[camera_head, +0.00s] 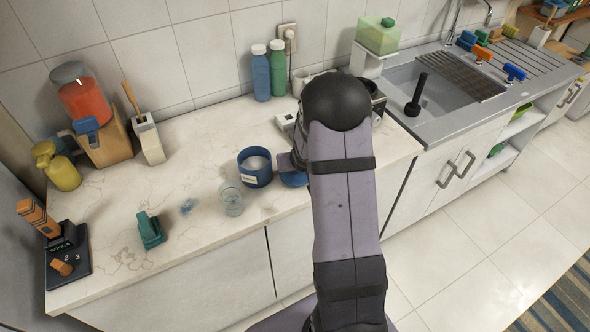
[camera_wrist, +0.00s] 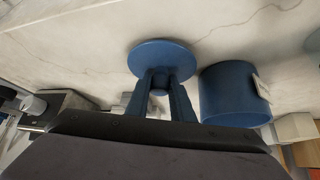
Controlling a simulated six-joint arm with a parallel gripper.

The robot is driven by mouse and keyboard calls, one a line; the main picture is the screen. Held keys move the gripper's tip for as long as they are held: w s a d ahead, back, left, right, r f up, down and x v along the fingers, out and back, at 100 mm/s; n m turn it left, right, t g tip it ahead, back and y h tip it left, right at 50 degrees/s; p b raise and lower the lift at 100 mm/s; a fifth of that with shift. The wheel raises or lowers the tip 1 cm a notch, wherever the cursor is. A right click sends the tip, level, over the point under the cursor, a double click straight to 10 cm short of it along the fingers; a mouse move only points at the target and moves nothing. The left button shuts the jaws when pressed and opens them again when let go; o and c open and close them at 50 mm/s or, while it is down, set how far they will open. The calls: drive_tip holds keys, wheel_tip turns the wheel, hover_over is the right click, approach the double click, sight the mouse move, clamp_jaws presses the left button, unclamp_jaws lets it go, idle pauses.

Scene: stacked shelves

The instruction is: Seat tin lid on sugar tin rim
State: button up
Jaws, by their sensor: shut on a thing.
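The blue sugar tin (camera_head: 246,179) stands upright and open on the counter, with white contents and a pale label. It also shows in the wrist view (camera_wrist: 225,95), just right of the lid. The round blue tin lid (camera_head: 294,180) is beside the tin, on its right in the head view, apart from the rim. My gripper (camera_wrist: 165,82) is shut on the lid (camera_wrist: 160,52), its two blue fingers meeting the lid's underside or knob, which is hard to make out. In the head view my arm hides most of the gripper. The lid's height above the counter is unclear.
A clear glass (camera_head: 231,199) stands close in front of the tin. A small white device (camera_head: 285,122) is behind the lid. Blue (camera_head: 261,74) and green (camera_head: 278,70) bottles stand at the wall. A teal object (camera_head: 150,231) lies front left. The counter left of the tin is mostly free.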

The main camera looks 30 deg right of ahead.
drive_tip(key=shift+w+r+p, duration=0.15)
drive_tip(key=shift+r+p, duration=2.05)
drive_tip(key=shift+r, duration=0.7)
drive_tip(key=s+a+b, duration=0.1)
drive_tip(key=s+a, duration=0.5)
drive_tip(key=w+a+r+n+y+b, duration=0.1)
drive_tip(key=w+a+r+n, duration=0.1)
drive_tip(key=w+a+r, duration=0.3)
drive_tip(key=shift+w+r+n+t+y+b, duration=0.3)
drive_tip(key=shift+w+r, duration=2.05)
drive_tip(key=shift+w, duration=0.85)
drive_tip(key=shift+a, duration=0.1)
drive_tip(key=shift+f+b, duration=0.1)
drive_tip(key=shift+b, duration=0.4)
